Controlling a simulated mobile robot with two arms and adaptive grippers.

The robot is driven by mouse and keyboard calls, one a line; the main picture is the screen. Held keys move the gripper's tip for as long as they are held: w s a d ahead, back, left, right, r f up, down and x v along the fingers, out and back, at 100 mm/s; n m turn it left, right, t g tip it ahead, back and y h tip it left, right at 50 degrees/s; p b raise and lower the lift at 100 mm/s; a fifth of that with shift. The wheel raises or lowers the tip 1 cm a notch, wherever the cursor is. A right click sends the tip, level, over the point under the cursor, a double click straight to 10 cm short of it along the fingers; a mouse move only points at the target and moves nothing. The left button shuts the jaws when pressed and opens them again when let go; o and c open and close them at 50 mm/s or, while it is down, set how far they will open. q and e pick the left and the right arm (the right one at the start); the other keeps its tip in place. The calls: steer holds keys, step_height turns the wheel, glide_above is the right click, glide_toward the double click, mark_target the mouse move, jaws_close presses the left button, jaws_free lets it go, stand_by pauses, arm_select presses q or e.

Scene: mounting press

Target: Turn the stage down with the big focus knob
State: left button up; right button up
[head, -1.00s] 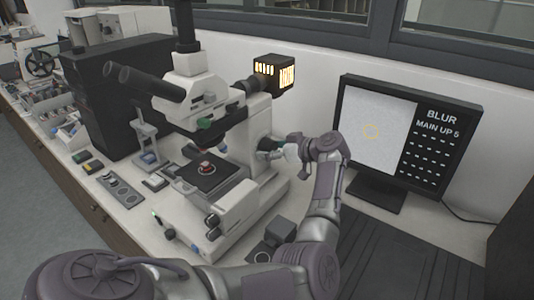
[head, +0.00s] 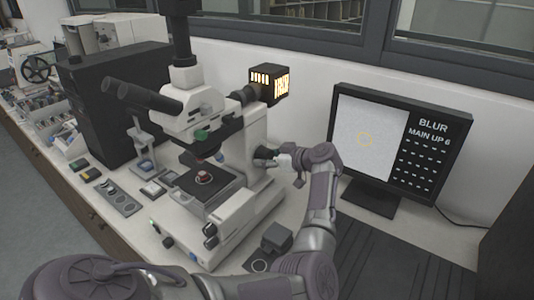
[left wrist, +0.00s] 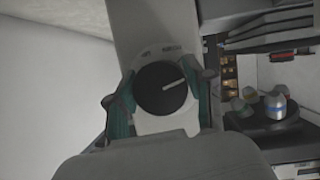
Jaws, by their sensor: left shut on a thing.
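The microscope (head: 235,150) stands on the bench, with a dark stage (head: 190,187) carrying a small round reddish sample (head: 204,178). The big focus knob (left wrist: 160,90) is black with a white pointer line tilted to the upper right, in front of a white plate with small lettering. My left gripper (left wrist: 162,98) is shut on this knob, one finger on each side. In the head view, my left gripper (head: 281,160) is at the right side of the microscope, partly hiding the knob. My right gripper is not in view.
A monitor (head: 400,135) at the right reads "BLUR" and "MAIN UP 6" beside a grey picture with a yellow ring. A large black case (head: 115,105) stands behind the microscope's left side.

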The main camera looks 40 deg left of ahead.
mark_target(258, 130)
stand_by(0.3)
arm_select(q)
steer(key=o, duration=1.2)
steer(key=shift+c, duration=0.2)
steer(key=shift+r, duration=0.1)
step_height(258, 130, up, 10)
steer(key=shift+f, duration=0.15)
